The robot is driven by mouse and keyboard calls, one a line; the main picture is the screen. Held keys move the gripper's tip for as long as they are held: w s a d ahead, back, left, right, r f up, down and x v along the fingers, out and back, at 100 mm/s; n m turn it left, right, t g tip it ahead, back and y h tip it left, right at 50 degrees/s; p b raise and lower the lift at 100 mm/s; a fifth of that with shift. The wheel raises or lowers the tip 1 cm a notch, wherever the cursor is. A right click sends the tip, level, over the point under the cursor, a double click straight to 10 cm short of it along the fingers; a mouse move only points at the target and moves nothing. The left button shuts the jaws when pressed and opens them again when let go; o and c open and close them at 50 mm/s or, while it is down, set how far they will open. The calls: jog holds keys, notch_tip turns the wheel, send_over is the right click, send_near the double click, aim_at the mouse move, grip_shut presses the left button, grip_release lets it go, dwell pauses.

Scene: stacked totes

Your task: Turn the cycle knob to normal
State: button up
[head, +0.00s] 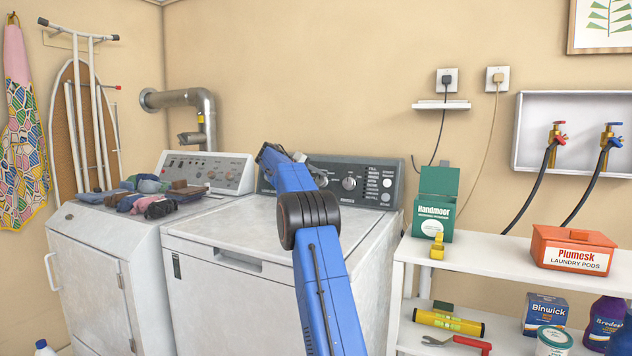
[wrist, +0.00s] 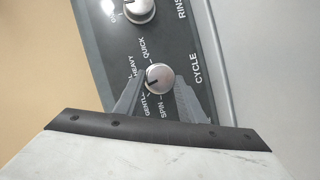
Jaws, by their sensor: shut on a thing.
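The cycle knob (wrist: 160,76) is a round silver knob on the washer's dark control panel (wrist: 190,45), in the wrist view. The two grey fingers of my gripper (wrist: 158,90) stand on either side of it and are shut on it. The knob's dark pointer mark faces left and slightly down, toward the heavy and gentle labels. Quick, heavy, gentle and spin labels show around it; I cannot read a normal label. In the head view my blue arm hides the gripper and the cycle knob, in front of the washer's panel (head: 385,172).
The rinse knob (wrist: 138,8) is beside the cycle knob. The white washer (head: 215,235) stands beside a dryer (head: 90,265) with folded socks on top. On the right, a white shelf (head: 480,254) holds a green Handmoor box (head: 435,212) and an orange laundry pods box (head: 573,250).

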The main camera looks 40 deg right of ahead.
jog(key=shift+m+y, duration=0.3)
jog(key=shift+m, duration=0.4)
jog(key=o, duration=1)
jog(key=shift+o, duration=0.2)
jog(key=shift+r, duration=0.1)
jog(key=v, duration=1.7)
jog(key=shift+s+a, duration=0.15)
jog(key=shift+s, duration=0.1)
